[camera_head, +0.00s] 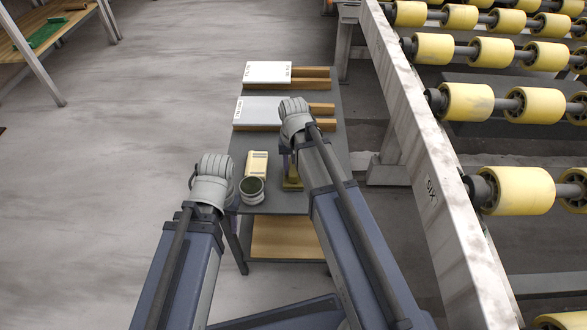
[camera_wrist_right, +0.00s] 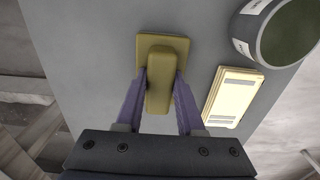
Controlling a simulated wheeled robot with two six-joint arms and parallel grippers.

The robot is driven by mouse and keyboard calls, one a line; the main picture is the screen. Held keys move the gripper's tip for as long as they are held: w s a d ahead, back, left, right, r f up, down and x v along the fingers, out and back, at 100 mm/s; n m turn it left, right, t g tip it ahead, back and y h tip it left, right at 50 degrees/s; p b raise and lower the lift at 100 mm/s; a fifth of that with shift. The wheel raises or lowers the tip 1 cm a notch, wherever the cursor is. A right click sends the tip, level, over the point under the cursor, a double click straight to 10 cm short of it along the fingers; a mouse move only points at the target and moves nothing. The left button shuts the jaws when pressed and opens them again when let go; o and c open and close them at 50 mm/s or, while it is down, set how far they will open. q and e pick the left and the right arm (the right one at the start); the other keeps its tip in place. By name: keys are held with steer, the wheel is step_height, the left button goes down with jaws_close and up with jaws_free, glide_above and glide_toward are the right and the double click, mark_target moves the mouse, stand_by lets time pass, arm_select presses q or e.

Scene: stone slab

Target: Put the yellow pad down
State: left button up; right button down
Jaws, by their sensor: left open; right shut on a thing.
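The yellow pad (camera_wrist_right: 162,72), an olive-yellow block with a raised grip on a flat square base, is between the purple fingers of my right gripper (camera_wrist_right: 161,82), which is shut on its grip. In the head view the pad (camera_head: 292,184) shows partly below my right wrist, at the right side of the grey table top (camera_head: 295,202). I cannot tell whether its base touches the table. My left gripper (camera_head: 231,207) is at the table's left front edge, beside the cup, mostly hidden by its own wrist; it is open.
A round grey cup (camera_head: 252,190), dark green inside, and a cream-yellow box (camera_head: 257,163) stand left of the pad. Two white slabs (camera_head: 267,72) (camera_head: 262,111) on wooden blocks lie farther back. A roller conveyor's steel rail (camera_head: 425,165) runs along the right.

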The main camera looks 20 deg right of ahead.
mark_target(293, 167)
arm_select(q)
steer(key=shift+f, duration=0.1)
arm_select(e)
steer(key=c, duration=0.5)
jaws_free()
step_height(293, 167, up, 12)
steer(key=p, duration=1.3)
arm_select(q)
step_height(293, 167, up, 12)
steer(key=shift+b, duration=0.3)
arm_select(e)
steer(key=s+a+n, duration=0.2)
steer(key=s+a, duration=0.1)
steer(key=s, duration=0.1)
steer(key=s+a+n, duration=0.2)
steer(key=s+a, duration=0.2)
steer(key=s, duration=0.1)
steer(key=s+a+n+h, duration=0.1)
steer(key=s+a+n, duration=0.2)
steer(key=s, duration=0.2)
steer(key=shift+a+r, duration=0.15)
steer(key=shift+a, duration=0.05)
arm_select(q)
steer(key=shift+r, duration=0.2)
